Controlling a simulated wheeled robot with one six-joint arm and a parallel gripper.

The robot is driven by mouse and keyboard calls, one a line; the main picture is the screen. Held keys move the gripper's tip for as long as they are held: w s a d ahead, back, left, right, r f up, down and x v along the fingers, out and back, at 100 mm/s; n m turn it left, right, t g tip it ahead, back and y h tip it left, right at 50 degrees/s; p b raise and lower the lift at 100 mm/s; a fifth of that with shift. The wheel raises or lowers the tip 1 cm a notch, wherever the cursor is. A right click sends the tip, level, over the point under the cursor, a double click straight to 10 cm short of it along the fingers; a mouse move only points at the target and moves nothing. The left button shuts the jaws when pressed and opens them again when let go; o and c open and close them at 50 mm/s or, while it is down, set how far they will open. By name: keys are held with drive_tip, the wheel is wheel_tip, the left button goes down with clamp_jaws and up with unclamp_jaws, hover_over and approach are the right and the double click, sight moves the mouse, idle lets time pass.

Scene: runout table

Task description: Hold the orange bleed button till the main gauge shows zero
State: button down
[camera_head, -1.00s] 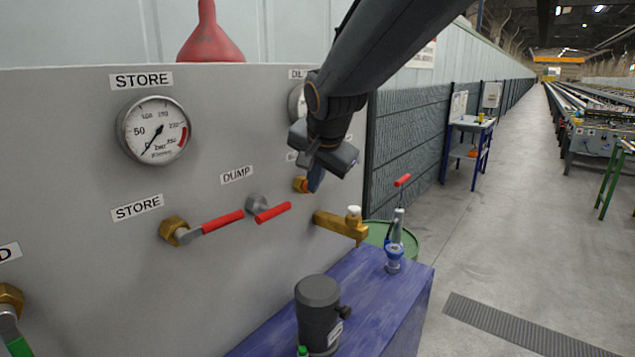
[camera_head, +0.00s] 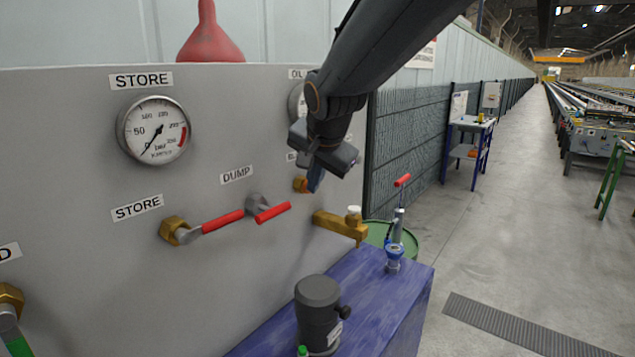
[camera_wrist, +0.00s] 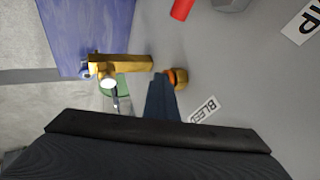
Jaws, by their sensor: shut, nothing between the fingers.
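The orange bleed button (camera_wrist: 170,77) sits in a brass fitting (camera_wrist: 181,79) beside the BLEED label (camera_wrist: 203,109) in the wrist view. It also shows in the head view (camera_head: 306,186), partly hidden by my fingertips. My gripper (camera_head: 315,182) is shut and empty, its fingertips (camera_wrist: 160,82) at the button's face. They look to be touching it; I cannot tell how far it is pressed. No gauge in view is labelled main. The STORE gauge (camera_head: 154,130) has its needle pointing lower left, below the 50 mark. A second gauge (camera_head: 296,104) is mostly hidden behind my arm.
Red-handled levers (camera_head: 222,221) and (camera_head: 273,212) stick out left of the button. A brass spout (camera_head: 336,224) projects just below my gripper. A blue bench (camera_head: 385,300) carries a dark cylinder (camera_head: 318,305) and a small hand pump (camera_head: 396,240). Open floor lies right.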

drive_tip(key=shift+w+a+r, duration=0.1)
drive_tip(key=shift+a+r, duration=0.05)
drive_tip(key=shift+a, duration=0.05)
drive_tip(key=s+d+r+b, duration=0.1)
drive_tip(key=s+d+r, duration=0.4)
drive_tip(key=s+r, duration=0.2)
drive_tip(key=shift+s+r, duration=0.35)
drive_tip(key=shift+s, duration=0.45)
drive_tip(key=s+d+f+n+g, duration=0.2)
drive_tip(key=s+d+f, duration=0.3)
drive_tip(key=f, duration=0.5)
drive_tip(key=s+d+f+n+g+h, duration=0.1)
drive_tip(key=s+d+f, duration=0.4)
drive_tip(key=f, duration=0.5)
drive_tip(key=s+d+f+n+g, duration=0.2)
drive_tip(key=s+d+f, duration=0.3)
drive_tip(key=f, duration=0.5)
drive_tip(key=shift+s+d+n+g+h, duration=0.2)
drive_tip(key=shift+n+g+h, duration=0.15)
drive_tip(key=shift+n, duration=0.25)
drive_tip(key=shift+a+f, duration=0.1)
drive_tip(key=shift+a, duration=0.05)
